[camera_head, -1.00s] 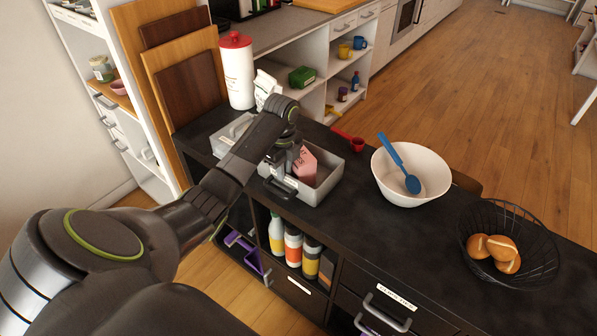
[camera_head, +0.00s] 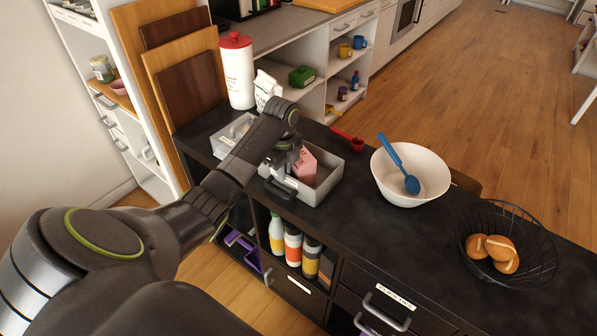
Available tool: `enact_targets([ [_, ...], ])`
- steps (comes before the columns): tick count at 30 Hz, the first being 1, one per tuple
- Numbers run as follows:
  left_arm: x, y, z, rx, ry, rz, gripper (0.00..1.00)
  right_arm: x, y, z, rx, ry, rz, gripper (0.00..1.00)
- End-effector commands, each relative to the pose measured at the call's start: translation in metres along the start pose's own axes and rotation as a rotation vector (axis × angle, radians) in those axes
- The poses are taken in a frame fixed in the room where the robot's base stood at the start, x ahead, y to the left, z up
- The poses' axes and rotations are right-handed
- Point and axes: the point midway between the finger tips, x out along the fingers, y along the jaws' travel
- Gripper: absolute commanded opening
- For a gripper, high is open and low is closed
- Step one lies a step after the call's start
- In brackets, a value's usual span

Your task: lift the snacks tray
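The snacks tray looks to be the grey open tray (camera_head: 325,185) on the dark counter, with a pink carton (camera_head: 306,168) in it; I cannot read a label that says so. A dark handle (camera_head: 280,188) shows at its near side. My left gripper (camera_head: 281,178) is at the near side of the tray, just at this handle. The arm hides part of the tray, and the fingers are too small and dark to show if they are open or shut. The tray looks level on the counter. My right gripper is not in view.
A white bowl with a blue spoon (camera_head: 408,178) and a wire basket of bread rolls (camera_head: 508,245) stand to the right. A red scoop (camera_head: 350,141) lies behind the tray. A white canister (camera_head: 237,72) and white carton stand at the back left. Bottles (camera_head: 293,245) fill a cubby below.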

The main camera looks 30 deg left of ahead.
Motion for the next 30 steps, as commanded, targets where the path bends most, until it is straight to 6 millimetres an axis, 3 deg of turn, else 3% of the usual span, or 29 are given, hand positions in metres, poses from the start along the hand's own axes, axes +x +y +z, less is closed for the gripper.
enact_targets([
  [3, 0.0, 0.0, -0.0002, 0.0, 0.0, 0.0, 0.0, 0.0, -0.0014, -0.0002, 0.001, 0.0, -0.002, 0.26],
  [30, -0.0004, -0.0002, -0.0002, 0.0, 0.0, -0.001, 0.0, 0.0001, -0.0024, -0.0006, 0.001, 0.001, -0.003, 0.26],
])
